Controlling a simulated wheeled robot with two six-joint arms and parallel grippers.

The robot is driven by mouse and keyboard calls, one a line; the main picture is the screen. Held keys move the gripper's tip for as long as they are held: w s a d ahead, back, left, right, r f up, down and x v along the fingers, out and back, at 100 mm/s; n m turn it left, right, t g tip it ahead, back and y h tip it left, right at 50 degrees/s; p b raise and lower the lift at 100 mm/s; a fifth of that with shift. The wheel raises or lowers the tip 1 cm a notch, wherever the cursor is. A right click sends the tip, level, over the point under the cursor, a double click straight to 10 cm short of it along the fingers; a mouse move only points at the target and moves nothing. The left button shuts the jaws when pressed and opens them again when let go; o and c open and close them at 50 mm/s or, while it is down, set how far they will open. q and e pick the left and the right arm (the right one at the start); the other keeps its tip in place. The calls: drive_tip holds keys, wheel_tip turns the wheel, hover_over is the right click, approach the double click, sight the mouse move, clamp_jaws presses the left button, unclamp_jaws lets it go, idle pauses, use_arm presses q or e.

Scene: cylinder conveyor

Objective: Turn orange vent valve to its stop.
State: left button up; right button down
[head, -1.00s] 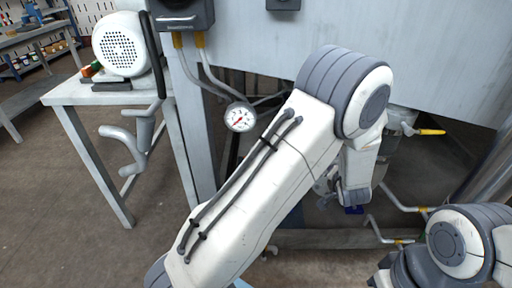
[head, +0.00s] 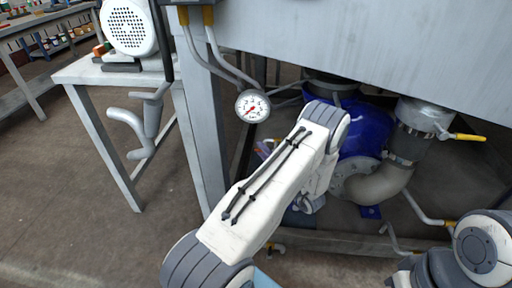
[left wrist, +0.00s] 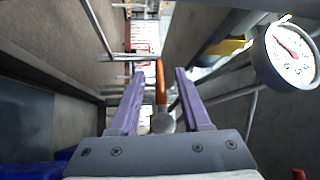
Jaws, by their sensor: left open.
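The orange valve handle (left wrist: 160,84) shows in the left wrist view as a narrow upright lever above a round silver fitting (left wrist: 162,123). My left gripper (left wrist: 160,75) is open, with one purple finger on each side of the handle. The handle appears in the gap between the fingers; I cannot tell whether it is fully between them or beyond the tips. In the head view only a bit of the left gripper (head: 264,150) shows past my forearm, and I cannot make out the orange handle there. My right gripper is not in view.
A pressure gauge (head: 252,106) hangs close to the left gripper and also shows in the wrist view (left wrist: 290,55). A blue pump body (head: 372,130) and a yellow-handled valve (head: 467,137) lie to the right. A metal table (head: 85,72) with a white motor stands left.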

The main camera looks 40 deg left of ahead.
use_arm(q)
drive_tip(key=shift+b+x, duration=0.35)
drive_tip(key=shift+x, duration=1.6)
clamp_jaws()
